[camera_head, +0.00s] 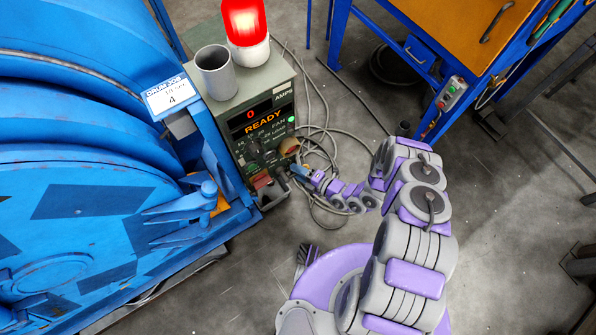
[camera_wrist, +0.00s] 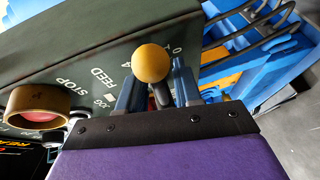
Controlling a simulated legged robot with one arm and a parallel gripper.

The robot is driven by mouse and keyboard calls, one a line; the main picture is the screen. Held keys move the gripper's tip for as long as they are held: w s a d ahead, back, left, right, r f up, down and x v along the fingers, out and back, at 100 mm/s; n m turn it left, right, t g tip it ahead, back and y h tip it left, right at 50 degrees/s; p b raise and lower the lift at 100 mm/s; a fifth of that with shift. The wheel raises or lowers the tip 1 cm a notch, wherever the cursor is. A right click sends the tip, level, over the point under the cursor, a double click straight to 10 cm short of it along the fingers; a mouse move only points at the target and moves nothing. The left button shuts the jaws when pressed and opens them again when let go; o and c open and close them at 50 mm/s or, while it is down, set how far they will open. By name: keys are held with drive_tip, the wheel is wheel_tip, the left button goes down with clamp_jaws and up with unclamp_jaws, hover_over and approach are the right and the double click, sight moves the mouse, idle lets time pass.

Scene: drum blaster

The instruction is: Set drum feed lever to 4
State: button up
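The drum feed lever (camera_wrist: 150,63) has a yellow ball knob on a dark stem in the wrist view. It stands on the side face of the grey-green control box (camera_wrist: 95,50), beside the printed word FEED and a scale on which a 0 shows. My gripper (camera_wrist: 155,88) has its blue fingers on either side of the lever, apart, with space around the stem. Whether either finger touches it I cannot tell. In the head view my gripper (camera_head: 299,171) is at the box's lower right, and the lever cannot be made out.
A tan collar (camera_wrist: 38,103) around a red button sits near the word STOP. The control box (camera_head: 255,125) displays 0 and READY under a lit red lamp (camera_head: 245,22). The blue drum machine (camera_head: 90,170) stands at left, with loose cables (camera_head: 320,130) on the floor.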

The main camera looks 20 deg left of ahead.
clamp_jaws()
